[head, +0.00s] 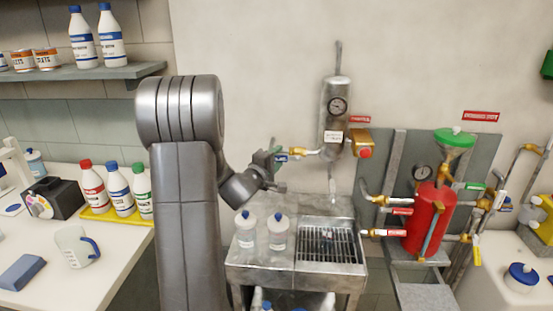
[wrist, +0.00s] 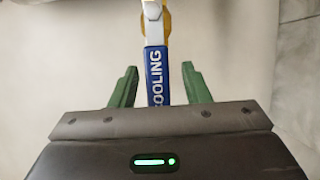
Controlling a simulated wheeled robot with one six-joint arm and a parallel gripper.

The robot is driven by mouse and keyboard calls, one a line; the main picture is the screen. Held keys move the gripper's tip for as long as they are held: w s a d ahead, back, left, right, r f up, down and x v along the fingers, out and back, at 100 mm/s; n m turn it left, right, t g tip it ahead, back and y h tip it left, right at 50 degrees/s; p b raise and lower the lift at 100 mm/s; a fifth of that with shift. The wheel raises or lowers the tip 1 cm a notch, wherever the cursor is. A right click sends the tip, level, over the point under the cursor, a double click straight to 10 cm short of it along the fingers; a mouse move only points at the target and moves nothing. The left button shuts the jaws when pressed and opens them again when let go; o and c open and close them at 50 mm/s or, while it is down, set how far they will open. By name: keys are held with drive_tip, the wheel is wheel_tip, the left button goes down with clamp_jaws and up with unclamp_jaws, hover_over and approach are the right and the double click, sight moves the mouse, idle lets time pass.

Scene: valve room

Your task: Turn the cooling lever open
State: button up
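The cooling lever (wrist: 155,75) is a blue handle with white "COOLING" lettering in the wrist view. It runs up to a yellow brass valve fitting (wrist: 154,18). My gripper (wrist: 160,82) has its two green fingers apart, one on each side of the lever, with a gap on both sides. In the head view my gripper (head: 272,160) is at the left end of the brass valve (head: 303,152) beside the steel cylinder. A small part of the blue lever (head: 282,157) shows there; my gripper hides the rest.
The steel cylinder (head: 337,120) with a gauge hangs on the wall, a red-knobbed brass fitting (head: 362,150) at its right. Below stand two bottles (head: 247,233) and a drain grate (head: 328,242). A red tank (head: 428,215) with several valves is at right.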

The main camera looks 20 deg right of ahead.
drive_tip(key=shift+a, duration=0.1)
drive_tip(key=v, duration=1.3)
drive_tip(key=shift+s+a+b, duration=0.25)
drive_tip(key=shift+s+b, duration=0.05)
drive_tip(key=shift+b, duration=0.15)
drive_tip(key=shift+d, duration=0.1)
drive_tip(key=p+x, duration=0.1)
drive_tip(key=x, duration=1.2)
drive_tip(key=shift+w+d, duration=0.25)
drive_tip(key=shift+d, duration=0.05)
drive_tip(key=shift+w+b, duration=0.1)
drive_tip(key=shift+b, duration=0.2)
drive_tip(key=shift+r+m, duration=0.2)
drive_tip(key=shift+m, duration=0.1)
drive_tip(key=shift+p, duration=0.4)
